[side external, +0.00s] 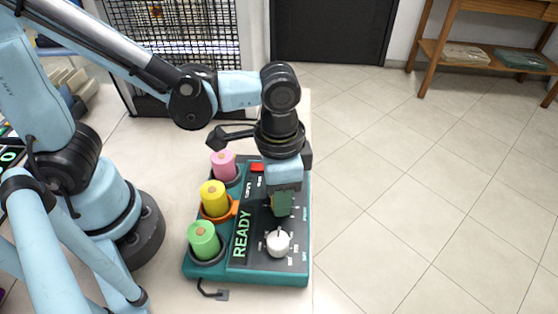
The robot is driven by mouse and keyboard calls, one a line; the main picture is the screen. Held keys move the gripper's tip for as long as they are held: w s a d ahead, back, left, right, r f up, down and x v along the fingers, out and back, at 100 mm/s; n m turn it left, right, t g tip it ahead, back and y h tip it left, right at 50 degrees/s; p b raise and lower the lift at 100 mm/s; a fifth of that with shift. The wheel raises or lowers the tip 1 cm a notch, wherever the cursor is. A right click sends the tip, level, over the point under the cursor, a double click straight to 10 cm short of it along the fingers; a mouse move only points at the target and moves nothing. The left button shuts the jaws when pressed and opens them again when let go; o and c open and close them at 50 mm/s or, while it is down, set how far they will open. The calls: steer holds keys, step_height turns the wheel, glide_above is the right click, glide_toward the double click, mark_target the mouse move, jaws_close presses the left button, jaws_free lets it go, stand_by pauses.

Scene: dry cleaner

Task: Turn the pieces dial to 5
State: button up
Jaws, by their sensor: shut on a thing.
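A teal control box (295,277) stands on the light counter, with a dark face and a display (241,234) reading READY. My gripper (282,208) points down at the right half of the face, behind the white knob. It is shut on what appears to be the pieces dial, which its fingers and wrist hide. The dial's setting and the number at its pointer cannot be read. A white knob (278,242) with small marks around it sits nearer the front and is apart from the gripper.
Green (204,240), yellow (214,198) and pink (223,164) rolls stand along the box's left side. A red button (257,168) is at the back. An orange part (234,209) is beside the yellow roll. Tiled floor is clear to the right; a wooden shelf (480,60) stands far back.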

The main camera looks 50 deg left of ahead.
stand_by(0.3)
steer(key=o, duration=1)
steer(key=shift+o, duration=0.2)
steer(key=shift+r, duration=0.15)
step_height(320, 180, up, 12)
steer(key=shift+a, duration=0.15)
steer(key=shift+w+a, duration=0.1)
steer(key=shift+w, duration=0.05)
steer(key=w+a+f+n+t, duration=0.2)
steer(key=a+n+t, duration=0.1)
steer(key=a, duration=0.5)
steer(key=w+a+f+n+t, duration=0.2)
steer(key=a+n+t, duration=0.1)
steer(key=a, duration=0.4)
steer(key=shift+w+a+f+t, duration=0.2)
steer(key=shift+a+t, duration=0.2)
steer(key=shift+t, duration=0.3)
